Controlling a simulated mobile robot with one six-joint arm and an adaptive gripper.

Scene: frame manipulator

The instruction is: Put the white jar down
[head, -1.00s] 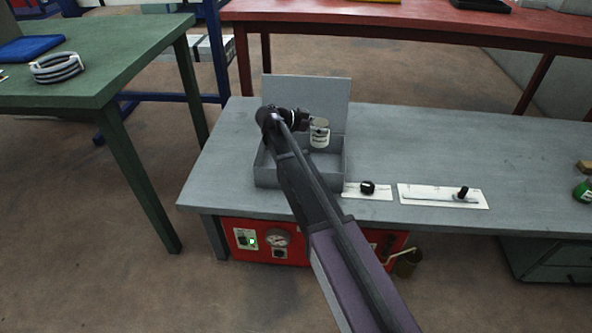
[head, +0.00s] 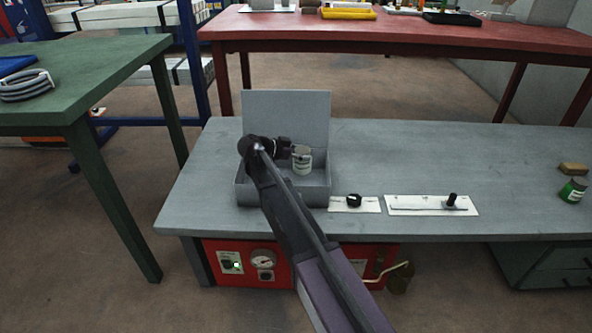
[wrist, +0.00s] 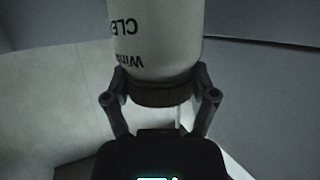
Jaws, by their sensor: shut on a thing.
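The white jar (head: 302,160) with dark lettering is at my gripper (head: 288,151), over or inside the open grey box (head: 316,194) on the grey bench. In the wrist view the jar (wrist: 160,35) fills the top middle, its lettering upside down. My gripper (wrist: 161,88) is shut on it, with one finger on each side near its dark-rimmed end. Whether the jar's base touches the box floor is hidden by the box wall and my arm.
The box's raised lid (head: 286,112) stands behind the jar. Two white plates with black knobs (head: 354,203) (head: 432,205) lie right of the box. A green can (head: 573,190) and a tan block (head: 573,168) are at the far right. The bench middle is clear.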

